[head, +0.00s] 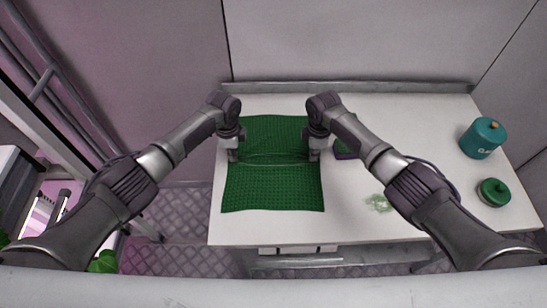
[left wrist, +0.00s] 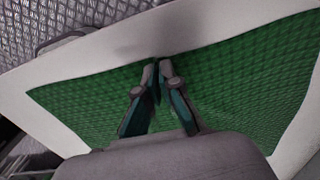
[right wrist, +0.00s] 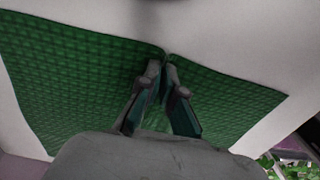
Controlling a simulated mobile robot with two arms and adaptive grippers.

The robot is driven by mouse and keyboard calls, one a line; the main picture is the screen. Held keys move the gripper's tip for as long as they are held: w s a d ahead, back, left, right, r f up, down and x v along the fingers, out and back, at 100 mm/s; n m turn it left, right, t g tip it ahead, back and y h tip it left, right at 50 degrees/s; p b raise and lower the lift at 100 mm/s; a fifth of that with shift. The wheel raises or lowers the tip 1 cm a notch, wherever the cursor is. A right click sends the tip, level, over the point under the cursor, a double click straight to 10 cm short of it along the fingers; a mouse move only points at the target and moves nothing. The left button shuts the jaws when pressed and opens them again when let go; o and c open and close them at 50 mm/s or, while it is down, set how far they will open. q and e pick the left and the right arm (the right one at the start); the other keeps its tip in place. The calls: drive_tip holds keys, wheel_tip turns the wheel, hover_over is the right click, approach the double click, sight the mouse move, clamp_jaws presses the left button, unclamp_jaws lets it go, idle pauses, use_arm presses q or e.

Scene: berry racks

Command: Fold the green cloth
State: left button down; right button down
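The green cloth (head: 272,190) lies spread on the left part of the white table (head: 350,225). A raised crease runs across its middle between my two grippers. My left gripper (head: 233,157) is at the cloth's left edge. In the left wrist view its fingertips (left wrist: 157,66) are nearly together, with the cloth edge pinched between them. My right gripper (head: 314,157) is at the right edge. In the right wrist view its fingertips (right wrist: 163,64) are nearly together on the cloth edge, which puckers there. Parts of both edges are hidden under the grippers.
A teal canister (head: 482,140) and a smaller green round container (head: 493,192) stand at the table's right. A purple-edged item (head: 346,154) is partly hidden behind my right arm. A green smear (head: 378,203) marks the table. A low ledge (head: 400,87) borders the back.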

use_arm(q)
drive_tip(key=shift+a+f, duration=0.1)
use_arm(e)
drive_tip(key=shift+s+d+f, duration=0.1)
drive_tip(key=shift+s+f, duration=0.1)
